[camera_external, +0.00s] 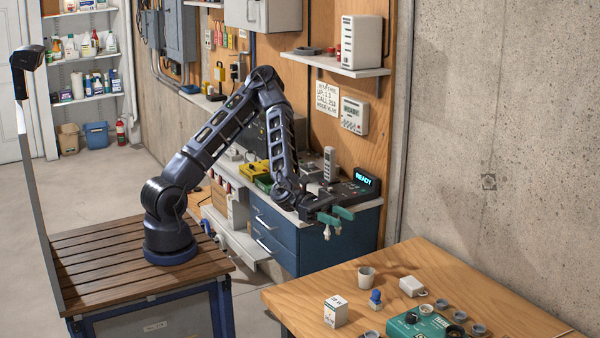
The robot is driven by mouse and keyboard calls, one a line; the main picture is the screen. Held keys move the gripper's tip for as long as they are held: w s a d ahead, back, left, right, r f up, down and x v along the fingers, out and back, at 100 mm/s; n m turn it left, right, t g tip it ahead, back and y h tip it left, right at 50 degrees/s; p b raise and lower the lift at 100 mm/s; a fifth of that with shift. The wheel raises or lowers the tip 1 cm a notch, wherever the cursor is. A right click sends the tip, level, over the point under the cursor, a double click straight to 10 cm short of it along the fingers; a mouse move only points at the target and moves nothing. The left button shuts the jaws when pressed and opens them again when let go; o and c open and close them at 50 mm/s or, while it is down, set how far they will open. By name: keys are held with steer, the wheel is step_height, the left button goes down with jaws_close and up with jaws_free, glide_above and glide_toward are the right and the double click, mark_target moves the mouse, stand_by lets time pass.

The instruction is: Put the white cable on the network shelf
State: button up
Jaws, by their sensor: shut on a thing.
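My gripper (335,218), with green fingers, is in the air in front of the blue drawer cabinet and beyond the wooden table. It is shut on a small pale thing, which looks like the white cable (327,233); two whitish ends hang below the fingers. The rest of it is hidden or too small to make out. The network shelf, probably the white wall shelf (345,70), is on the wood panel, well above my gripper. A white router-like box (361,42) stands on its right part and a flat dark item (308,51) lies on its left.
A white wall device (354,115) and a paper note (327,98) are below the shelf. A grey cabinet (270,14) hangs to its left. The workbench (370,204) holds a READY display (365,178). The wooden table (430,262) in front carries cups, a white box and a green device.

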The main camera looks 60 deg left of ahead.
steer(key=w+a+r+n+t+y, duration=0.3)
steer(key=w+a+n+t+y, duration=0.3)
steer(key=w+t, duration=0.3)
steer(key=w+n, duration=0.1)
steer(key=w, duration=0.1)
steer(key=shift+w+t, duration=0.3)
steer(key=shift+t, duration=0.1)
steer(key=shift+a, duration=0.1)
steer(key=s+d+f+m+g+h, duration=0.1)
steer(key=s+d+m+g+h, duration=0.1)
steer(key=s+g, duration=0.1)
steer(key=s+d+f+m+g+h, duration=0.1)
steer(key=s+d+m+g+h, duration=0.1)
steer(key=s+g, duration=0.1)
steer(key=s+d+m+g+h, duration=0.1)
steer(key=s+d+m+g, duration=0.1)
steer(key=s+g, duration=0.1)
steer(key=shift+s+f+h, duration=0.2)
steer(key=shift+s, duration=0.25)
steer(key=shift+s+f+h, duration=0.2)
steer(key=shift+s, duration=0.25)
steer(key=shift+s+d+f+m+g, duration=0.1)
steer(key=shift+s+f+m+g, duration=0.05)
steer(key=shift+s+m+g, duration=0.3)
step_height(320, 180, down, 20)
steer(key=shift+r, duration=0.2)
